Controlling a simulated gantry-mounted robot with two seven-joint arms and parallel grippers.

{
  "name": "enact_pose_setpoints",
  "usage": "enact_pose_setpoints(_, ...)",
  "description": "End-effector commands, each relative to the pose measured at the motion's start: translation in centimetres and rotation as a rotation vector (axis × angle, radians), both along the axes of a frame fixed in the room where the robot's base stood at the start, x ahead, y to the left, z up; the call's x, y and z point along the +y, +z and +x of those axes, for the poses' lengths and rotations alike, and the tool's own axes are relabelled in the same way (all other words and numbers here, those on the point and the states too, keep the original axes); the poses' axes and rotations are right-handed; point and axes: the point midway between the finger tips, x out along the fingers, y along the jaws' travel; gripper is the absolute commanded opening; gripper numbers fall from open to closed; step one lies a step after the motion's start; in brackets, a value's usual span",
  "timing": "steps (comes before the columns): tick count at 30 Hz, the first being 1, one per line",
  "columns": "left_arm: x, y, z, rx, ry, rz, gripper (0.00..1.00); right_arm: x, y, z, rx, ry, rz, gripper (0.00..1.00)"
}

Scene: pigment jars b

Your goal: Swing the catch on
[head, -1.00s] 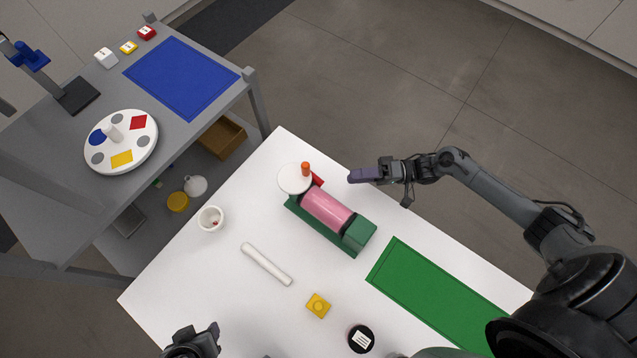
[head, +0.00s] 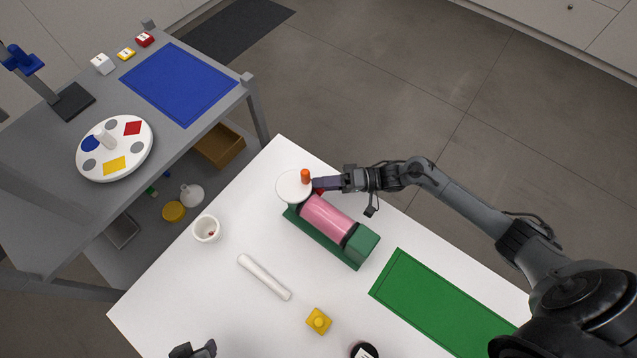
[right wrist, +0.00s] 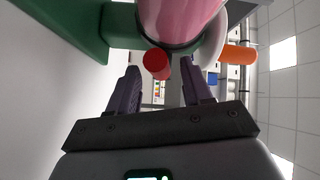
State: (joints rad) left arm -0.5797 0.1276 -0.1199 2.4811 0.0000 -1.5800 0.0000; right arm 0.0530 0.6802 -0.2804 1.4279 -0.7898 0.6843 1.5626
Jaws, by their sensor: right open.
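A pink cylinder (head: 326,219) lies in a green cradle (head: 361,244) on the white table, with a white disc (head: 292,186) and an orange knob (head: 305,176) at its far end. A red peg (right wrist: 156,64), apparently the catch, sticks out beside the cylinder's end; in the head view it is mostly hidden by my gripper. My right gripper (right wrist: 162,84) is open, its purple fingers either side of the peg's line, with the peg at or just beyond the fingertips. Contact cannot be told. My left gripper (head: 193,350) is cut off at the bottom edge; its jaws are unclear.
A white cup (head: 207,229), a white rod (head: 264,277), a yellow block (head: 319,321) and a dark-rimmed jar (head: 363,350) stand on the table. A green mat (head: 440,305) lies at right. A grey shelf table with a blue mat (head: 180,83) and a white turntable (head: 114,148) stands at left.

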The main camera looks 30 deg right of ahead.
Motion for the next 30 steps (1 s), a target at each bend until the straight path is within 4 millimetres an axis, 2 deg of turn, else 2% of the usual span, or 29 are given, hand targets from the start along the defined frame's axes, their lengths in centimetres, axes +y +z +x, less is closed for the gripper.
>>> enact_pose_setpoints(4, -0.1, -0.1, 0.0, 0.000, 0.001, -0.002, 0.46, 0.8, 0.1, 0.4, -0.002, 0.001, 0.001, 0.49)
enact_pose_setpoints(14, -0.3, -0.1, 0.0, 0.001, 0.008, -0.013, 0.46, 1.0, 0.1, 0.5, 0.000, 0.000, 0.001, 0.49)
enact_pose_setpoints(21, -0.3, -0.1, 0.0, 0.001, 0.008, -0.013, 0.46, 0.9, 0.1, 0.5, 0.000, 0.000, 0.001, 0.13)
enact_pose_setpoints(24, -0.3, -0.1, 0.0, 0.002, 0.007, -0.011, 0.46, 0.9, 0.1, 0.5, 0.000, 0.000, 0.001, 0.00)
enact_pose_setpoints(30, -0.1, -1.5, 0.0, 0.001, 0.003, -0.004, 0.46, 1.0, -0.7, 0.6, -0.078, 0.000, 0.029, 0.00)
